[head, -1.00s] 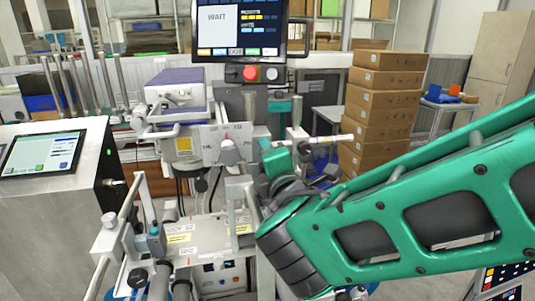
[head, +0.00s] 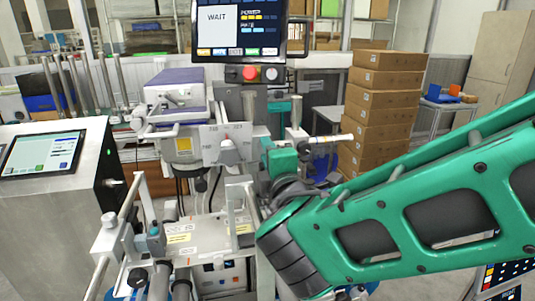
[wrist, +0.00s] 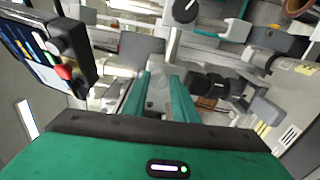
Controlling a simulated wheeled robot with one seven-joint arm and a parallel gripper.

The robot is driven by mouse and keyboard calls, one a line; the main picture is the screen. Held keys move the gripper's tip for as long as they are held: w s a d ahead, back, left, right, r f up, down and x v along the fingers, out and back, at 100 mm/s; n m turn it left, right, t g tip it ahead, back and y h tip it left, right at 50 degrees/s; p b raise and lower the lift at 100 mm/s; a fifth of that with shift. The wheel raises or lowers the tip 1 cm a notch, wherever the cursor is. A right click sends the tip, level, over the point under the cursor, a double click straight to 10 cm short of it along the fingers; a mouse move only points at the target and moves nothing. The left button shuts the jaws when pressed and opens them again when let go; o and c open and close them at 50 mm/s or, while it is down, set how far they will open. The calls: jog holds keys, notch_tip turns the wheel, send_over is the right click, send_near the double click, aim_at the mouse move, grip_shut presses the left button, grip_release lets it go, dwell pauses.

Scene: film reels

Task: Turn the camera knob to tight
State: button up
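A grey pointer knob (head: 228,152) sits on a pale marked plate (head: 212,141) on the machine below the screen in the head view. Its markings are too small to read. My gripper (head: 272,152) is just right of the plate, apart from the knob, and partly hidden by my own wrist. In the wrist view my gripper (wrist: 160,98) shows two teal fingers with a gap between them and nothing clearly held. A dark round knob with a white mark (wrist: 185,10) is at the top of the wrist view, beyond the fingers. I cannot tell which knob is the camera knob.
A screen reading WAIT (head: 238,28) hangs above, with a red button (head: 249,73) under it. A purple-topped unit (head: 175,86) stands left of the plate. Posts and rails (head: 135,225) crowd the lower left. Stacked cartons (head: 385,105) stand behind at right.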

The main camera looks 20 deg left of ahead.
jog(key=o, duration=0.3)
jog(key=shift+f, duration=0.1)
jog(key=shift+s, duration=0.1)
jog(key=v, duration=1)
jog(key=shift+s+d, duration=0.1)
jog(key=shift+d, duration=0.2)
